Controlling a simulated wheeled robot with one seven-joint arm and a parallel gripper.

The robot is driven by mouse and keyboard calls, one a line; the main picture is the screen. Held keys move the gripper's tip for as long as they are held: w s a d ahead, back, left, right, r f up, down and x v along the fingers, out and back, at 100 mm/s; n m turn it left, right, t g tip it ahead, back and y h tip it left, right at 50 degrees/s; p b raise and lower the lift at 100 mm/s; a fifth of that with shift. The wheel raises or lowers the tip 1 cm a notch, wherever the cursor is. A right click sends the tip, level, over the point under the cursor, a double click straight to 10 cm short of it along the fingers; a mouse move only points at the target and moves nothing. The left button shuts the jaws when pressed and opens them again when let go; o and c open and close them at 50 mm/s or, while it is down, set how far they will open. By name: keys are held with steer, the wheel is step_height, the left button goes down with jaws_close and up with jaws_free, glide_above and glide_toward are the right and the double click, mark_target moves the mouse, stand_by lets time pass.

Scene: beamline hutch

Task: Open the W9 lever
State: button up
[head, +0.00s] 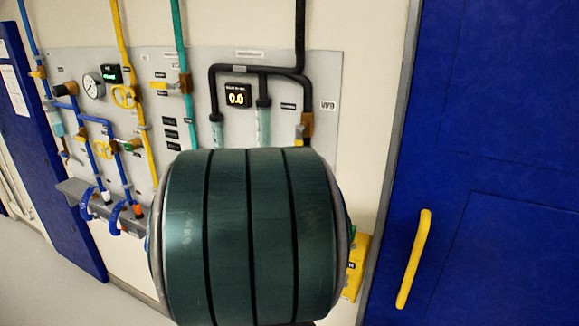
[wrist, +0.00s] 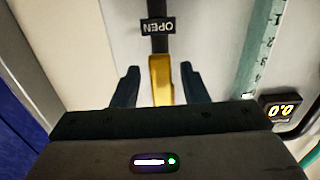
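The W9 label (head: 327,106) is at the right end of the grey wall panel in the head view. Beside it a black pipe runs down to a brass valve (head: 307,124); below that, my arm blocks the view. In the wrist view a yellow lever (wrist: 160,80) lies in line with the black pipe, below an upside-down OPEN tag (wrist: 157,26). My gripper (wrist: 160,82) is open, with one dark finger on each side of the lever and gaps showing between. My gripper is hidden in the head view.
A display reading 0.0 (head: 236,96) and clear flow tubes (head: 263,125) are close left of the valve. A blue door (head: 490,160) with a yellow handle (head: 413,260) is to the right. Other pipes and valves fill the panel's left side.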

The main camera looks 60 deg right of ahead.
steer(key=s+a+b, duration=0.1)
steer(key=s+a, duration=0.1)
steer(key=a, duration=1.1)
steer(key=shift+a+b, duration=0.2)
steer(key=shift+b, duration=0.1)
steer(key=w+a+f+n+t+y, duration=0.2)
steer(key=w+a+n+t+y, duration=0.35)
steer(key=w+a, duration=0.3)
steer(key=w+a+f+n+t+y, duration=0.3)
steer(key=w+a+n+t+y, duration=0.3)
steer(key=a, duration=0.3)
steer(key=s+a+f+n+g+y+b, duration=0.1)
steer(key=s+a+f+n+g+y, duration=0.1)
steer(key=a+f+y, duration=0.3)
steer(key=s+a+f+n+g+y+b, duration=0.1)
steer(key=s+a+f+n+g+y, duration=0.15)
steer(key=a, duration=0.45)
steer(key=s+f+g, duration=0.2)
steer(key=s+g, duration=0.1)
steer(key=s, duration=0.1)
steer(key=s+a+f+g+h, duration=0.1)
steer(key=s+f+g, duration=0.1)
steer(key=s, duration=0.3)
steer(key=shift+a+f+g, duration=0.25)
steer(key=shift+f+g, duration=0.05)
steer(key=shift+g, duration=0.1)
steer(key=shift+w, duration=0.15)
